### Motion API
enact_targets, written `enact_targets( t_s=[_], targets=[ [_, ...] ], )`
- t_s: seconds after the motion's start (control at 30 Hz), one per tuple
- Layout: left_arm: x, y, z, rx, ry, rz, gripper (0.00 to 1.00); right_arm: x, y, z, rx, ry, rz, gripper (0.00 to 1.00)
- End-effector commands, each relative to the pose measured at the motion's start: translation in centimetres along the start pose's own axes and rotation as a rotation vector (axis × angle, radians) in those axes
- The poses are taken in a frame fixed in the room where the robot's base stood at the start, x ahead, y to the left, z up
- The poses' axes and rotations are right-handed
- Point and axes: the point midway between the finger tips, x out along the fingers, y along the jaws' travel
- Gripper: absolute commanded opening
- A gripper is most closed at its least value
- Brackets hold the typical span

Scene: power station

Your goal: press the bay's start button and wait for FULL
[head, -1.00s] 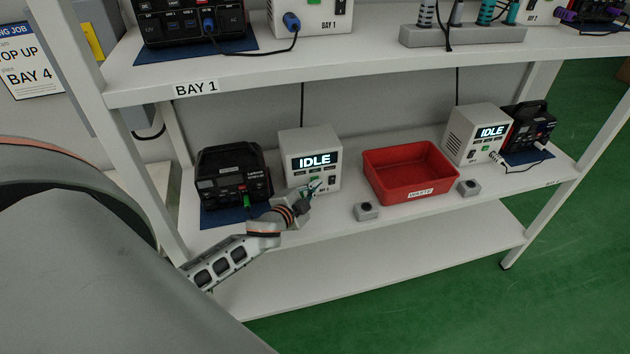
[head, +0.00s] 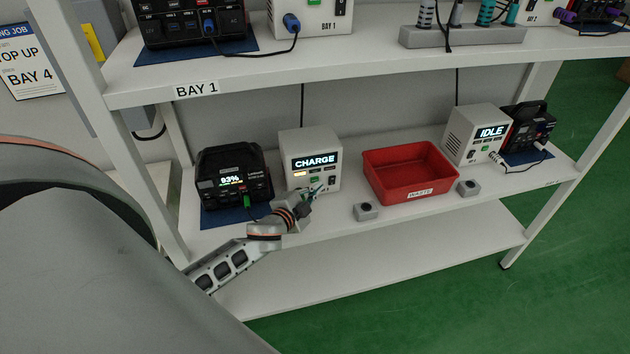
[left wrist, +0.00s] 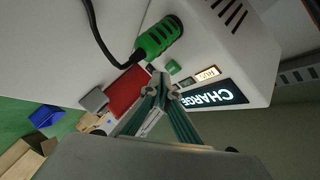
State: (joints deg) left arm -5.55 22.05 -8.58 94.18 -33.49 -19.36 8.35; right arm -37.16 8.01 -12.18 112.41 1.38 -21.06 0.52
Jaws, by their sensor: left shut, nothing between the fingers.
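The white bay charger (head: 302,144) on the lower shelf shows CHARGE on its display (head: 316,161), with an amber light lit below it. The display also shows in the left wrist view (left wrist: 218,95). The green start button (left wrist: 172,67) is on the same front panel, close to a green plug (left wrist: 155,38). The black power station (head: 225,166) at left reads 93% and has a green plug in its front. My left gripper (head: 317,191) is shut and empty in front of the charger's lower panel. In the left wrist view its fingertips (left wrist: 164,84) are close to the button; contact cannot be told.
A red WASTE bin (head: 408,187) stands right of the charger, with small grey button boxes (head: 366,211) by the shelf's front edge. Another charger (head: 470,140) reading IDLE and a black unit are farther right. The upper shelf (head: 260,75) is overhead.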

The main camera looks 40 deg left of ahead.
Motion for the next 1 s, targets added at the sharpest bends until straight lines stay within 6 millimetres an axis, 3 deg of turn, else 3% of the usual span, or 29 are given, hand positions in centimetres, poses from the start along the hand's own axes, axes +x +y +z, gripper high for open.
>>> enact_targets(
  t_s=[0.17,0.73,1.0],
  targets=[
    [-0.2,0.2,-0.2,-0.001,0.000,0.001,0.00,0.0,0.0,-0.1,0.000,0.000,0.000,0.40],
    [-3.7,2.7,-2.7,-0.003,0.000,0.001,0.00,-0.4,0.1,-0.6,0.000,0.001,0.000,0.40],
    [-4.2,3.0,-3.1,0.000,0.000,-0.001,0.00,-0.4,0.1,-0.6,0.000,0.001,0.000,0.40]
  ],
)
